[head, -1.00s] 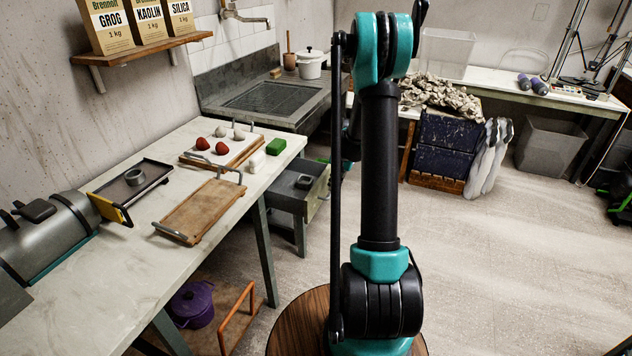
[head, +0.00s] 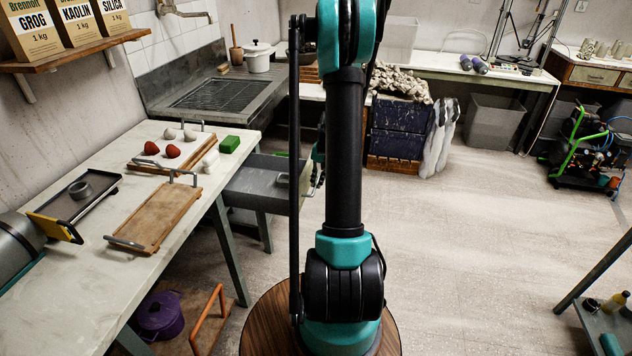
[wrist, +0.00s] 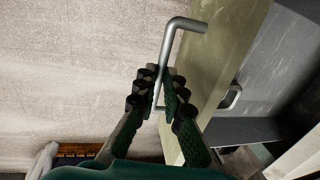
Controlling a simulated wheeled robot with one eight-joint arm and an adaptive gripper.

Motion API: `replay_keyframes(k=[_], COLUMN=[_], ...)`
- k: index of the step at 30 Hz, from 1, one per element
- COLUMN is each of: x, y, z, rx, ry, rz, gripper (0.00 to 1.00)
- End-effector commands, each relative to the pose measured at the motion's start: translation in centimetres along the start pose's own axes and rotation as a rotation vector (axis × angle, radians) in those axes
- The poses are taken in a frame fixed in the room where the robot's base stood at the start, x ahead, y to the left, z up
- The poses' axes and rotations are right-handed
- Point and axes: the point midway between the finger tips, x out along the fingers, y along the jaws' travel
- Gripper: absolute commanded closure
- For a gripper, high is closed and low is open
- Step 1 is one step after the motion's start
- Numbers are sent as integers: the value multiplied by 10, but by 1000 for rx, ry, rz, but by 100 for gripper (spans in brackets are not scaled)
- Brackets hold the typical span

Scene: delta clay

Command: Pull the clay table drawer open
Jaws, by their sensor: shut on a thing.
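The grey drawer (head: 250,183) stands open beside the marble-topped table (head: 100,185), below its right edge, in the head view. In the wrist view its pale olive front panel (wrist: 222,45) carries a bent metal bar handle (wrist: 168,58). My gripper (wrist: 162,75) is shut on this bar, one finger on each side. The grey drawer interior (wrist: 262,95) shows behind the panel, with a small metal fitting (wrist: 231,97) in it. In the head view my gripper (head: 318,172) is at the drawer's outer end, mostly hidden behind my arm.
A wooden board (head: 152,215), a dark tray (head: 82,193) and a green block (head: 229,144) lie on the table. A purple pot (head: 160,315) is below. A dark blue crate (head: 398,128) stands beyond my arm.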

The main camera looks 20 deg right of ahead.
Motion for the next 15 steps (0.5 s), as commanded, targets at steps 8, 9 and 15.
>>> replay_keyframes(k=[8, 9, 15], x=[0, 0, -5], y=[0, 0, 0], z=[-1, 0, 0], rx=[0, 0, 0], ry=[1, 1, 1], rz=[0, 0, 0], gripper=[81, 81, 81])
